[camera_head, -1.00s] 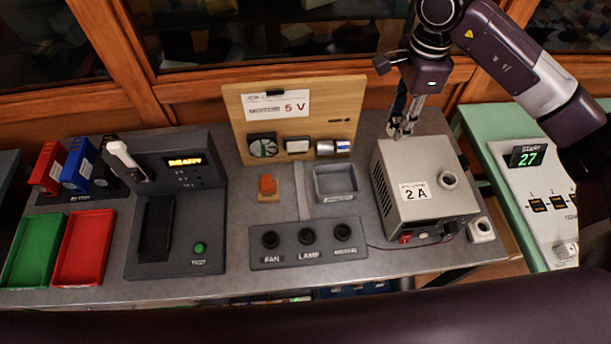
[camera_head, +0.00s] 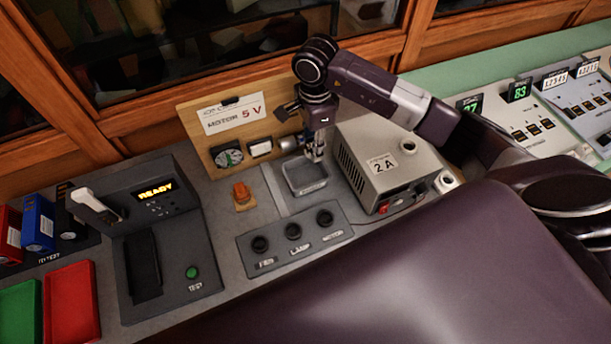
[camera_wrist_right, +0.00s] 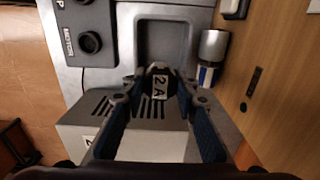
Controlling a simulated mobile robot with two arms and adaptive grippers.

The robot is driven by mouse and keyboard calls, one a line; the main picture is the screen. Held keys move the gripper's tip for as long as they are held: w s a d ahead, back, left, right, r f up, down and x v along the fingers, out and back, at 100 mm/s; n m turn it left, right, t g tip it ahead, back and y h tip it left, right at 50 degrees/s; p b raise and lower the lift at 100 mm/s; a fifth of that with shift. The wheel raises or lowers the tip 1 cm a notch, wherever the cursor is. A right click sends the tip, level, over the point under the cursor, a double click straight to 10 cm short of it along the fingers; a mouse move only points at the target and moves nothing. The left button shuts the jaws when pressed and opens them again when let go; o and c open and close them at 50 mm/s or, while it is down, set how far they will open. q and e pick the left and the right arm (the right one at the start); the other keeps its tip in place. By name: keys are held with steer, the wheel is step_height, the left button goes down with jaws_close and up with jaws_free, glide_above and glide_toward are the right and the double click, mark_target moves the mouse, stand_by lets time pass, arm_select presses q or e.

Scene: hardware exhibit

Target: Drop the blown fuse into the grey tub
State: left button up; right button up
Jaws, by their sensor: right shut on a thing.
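The fuse is hard to make out in the head view. The grey tub (camera_head: 308,188) is a shallow square tray on the grey bench, in front of the wooden board. The gripper points down at the tub's back right side, and its height above it is hard to judge. In the wrist view the tub (camera_wrist_right: 140,42) lies just beyond the fingertips. My left gripper is not in view.
A beige power supply labelled 2 A (camera_head: 352,178) stands close right of the tub. The wooden board (camera_head: 200,150) with a motor (camera_head: 289,142) is behind. A knob panel (camera_head: 294,246) is in front, an orange lamp (camera_head: 242,195) left. The tester (camera_head: 160,230) reads READY.

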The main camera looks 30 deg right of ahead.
steer(key=shift+f+b, duration=0.5)
steer(key=shift+f, duration=1)
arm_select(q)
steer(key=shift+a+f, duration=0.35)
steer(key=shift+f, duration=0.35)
arm_select(e)
steer(key=o, duration=1.2)
step_height(320, 180, up, 12)
steer(key=shift+r, duration=0.1)
